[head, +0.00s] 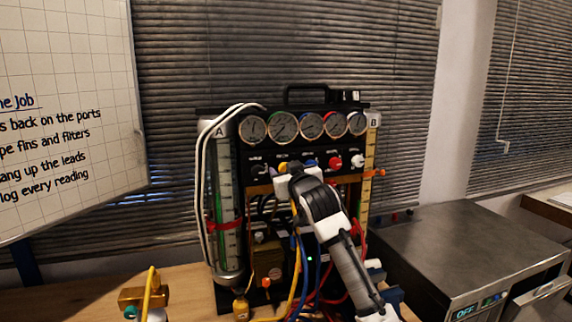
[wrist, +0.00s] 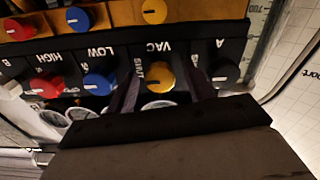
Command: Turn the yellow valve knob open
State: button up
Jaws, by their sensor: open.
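The yellow valve knob (wrist: 160,76) sits on the black panel, by the upside-down label VAC, with the word SHUT beside it in the wrist view. A pale pointer line shows on its face. My gripper (wrist: 162,88) is open, one dark finger on each side of this knob. I cannot tell whether the fingers touch it. In the head view my gripper (head: 291,174) is at the knob row and hides most of the yellow knob.
Close beside are a blue knob (wrist: 99,81), a black knob (wrist: 225,71) and a red knob (wrist: 48,86). A second row has another yellow knob (wrist: 154,11). Several gauges (head: 283,126) sit above. Hoses (head: 297,270) hang below. A steel cabinet (head: 460,245) stands right.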

jog(key=shift+w, duration=0.35)
jog(key=shift+a, duration=0.1)
jog(key=c, duration=1)
jog(key=shift+o, duration=0.2)
